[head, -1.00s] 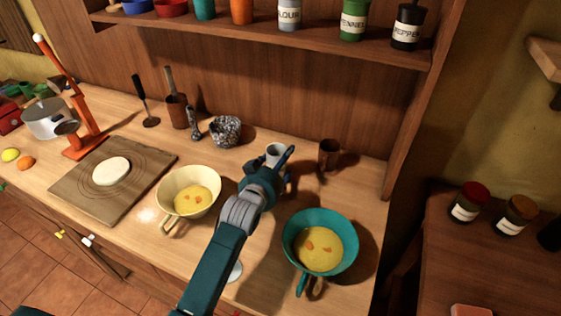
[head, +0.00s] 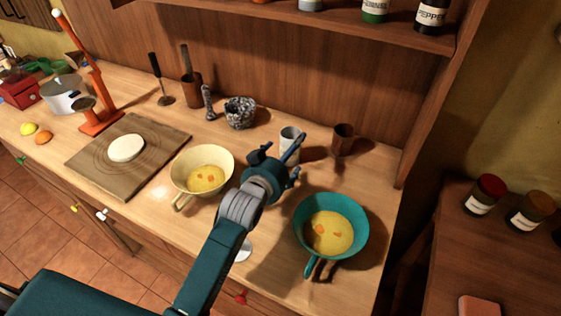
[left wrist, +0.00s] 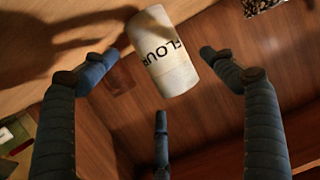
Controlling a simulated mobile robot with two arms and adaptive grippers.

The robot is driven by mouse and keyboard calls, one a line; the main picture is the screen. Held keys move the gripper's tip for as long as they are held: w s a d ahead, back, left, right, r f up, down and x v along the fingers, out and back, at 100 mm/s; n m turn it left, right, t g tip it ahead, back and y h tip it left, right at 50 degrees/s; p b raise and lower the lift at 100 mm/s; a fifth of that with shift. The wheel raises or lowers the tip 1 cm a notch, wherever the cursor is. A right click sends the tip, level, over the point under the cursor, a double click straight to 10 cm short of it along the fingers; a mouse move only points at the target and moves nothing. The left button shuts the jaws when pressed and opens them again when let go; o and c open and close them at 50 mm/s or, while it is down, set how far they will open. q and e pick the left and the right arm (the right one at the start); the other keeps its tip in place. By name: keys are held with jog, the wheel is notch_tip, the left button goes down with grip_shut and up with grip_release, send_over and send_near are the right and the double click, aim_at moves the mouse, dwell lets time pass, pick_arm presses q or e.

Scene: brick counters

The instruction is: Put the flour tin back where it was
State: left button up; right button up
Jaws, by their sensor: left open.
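A white tin (head: 290,144) stands on the wooden counter behind my left gripper in the head view. In the left wrist view the flour tin (left wrist: 163,55) shows its black FLOUR lettering. My left gripper (head: 276,160) is open and sits just in front of the tin. In the left wrist view its spread fingers (left wrist: 160,85) frame the tin on both sides, with a third finger below, and none is clearly touching it. The tin's lower part is partly hidden by the gripper in the head view. My right gripper is not in view.
A brown cup (head: 343,139) stands right of the tin. A speckled bowl (head: 240,113) is to the left.

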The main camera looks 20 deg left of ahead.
pick_arm(q)
jog(key=v, duration=0.7)
jog(key=shift+b, duration=0.3)
